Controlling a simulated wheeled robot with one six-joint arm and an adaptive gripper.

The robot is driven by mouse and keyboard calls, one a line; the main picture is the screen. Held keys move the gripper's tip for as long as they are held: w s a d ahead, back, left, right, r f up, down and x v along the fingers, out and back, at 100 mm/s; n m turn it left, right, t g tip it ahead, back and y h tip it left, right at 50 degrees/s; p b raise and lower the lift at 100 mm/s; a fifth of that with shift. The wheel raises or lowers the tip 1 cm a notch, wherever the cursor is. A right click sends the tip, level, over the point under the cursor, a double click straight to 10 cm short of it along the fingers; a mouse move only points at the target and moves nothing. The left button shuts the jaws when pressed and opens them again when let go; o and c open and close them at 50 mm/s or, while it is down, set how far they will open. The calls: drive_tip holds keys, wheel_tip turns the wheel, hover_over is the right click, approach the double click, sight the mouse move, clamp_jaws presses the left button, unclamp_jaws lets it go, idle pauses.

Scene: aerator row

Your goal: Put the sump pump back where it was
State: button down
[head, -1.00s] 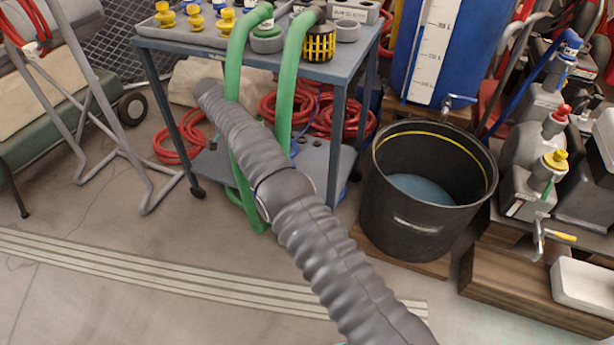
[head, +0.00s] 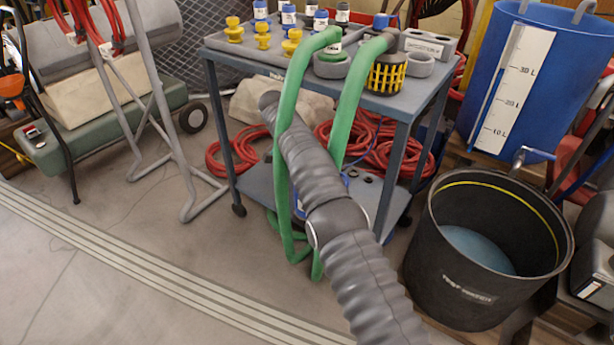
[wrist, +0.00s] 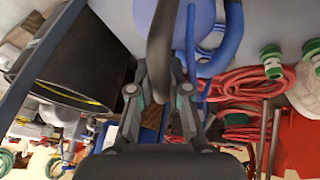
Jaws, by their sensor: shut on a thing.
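My gripper (wrist: 160,92) shows in the wrist view, its two fingers shut on a dark grey bar like a handle. The bar seems to belong to the sump pump (wrist: 195,16), a rounded blue body at the top of that view with a blue hose (wrist: 229,45) beside it. Most of the pump is cut off or covered. In the head view my ribbed grey arm reaches toward the cart's lower shelf and hides the gripper. Only small blue patches show around the arm there, so I cannot tell whether the pump touches the shelf.
A blue-grey cart (head: 270,72) carries yellow fittings, bottles and a yellow-caged strainer (head: 386,76). Green hoses (head: 349,105) hang down its front, close to my arm. A black tub (head: 455,285) with water stands right, below a blue tank (head: 560,75). Floor at left front is clear.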

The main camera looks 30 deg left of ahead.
drive_tip(key=shift+w+d+f+b, duration=0.1)
drive_tip(key=shift+w+d+b, duration=0.15)
drive_tip(key=shift+b, duration=0.2)
drive_tip(key=w+d+b, duration=0.4)
drive_tip(key=w+d, duration=0.5)
drive_tip(key=d, duration=0.2)
drive_tip(key=shift+d+f, duration=0.3)
drive_tip(key=shift+f, duration=0.25)
drive_tip(key=c, duration=1.1)
unclamp_jaws()
drive_tip(key=shift+f, duration=0.15)
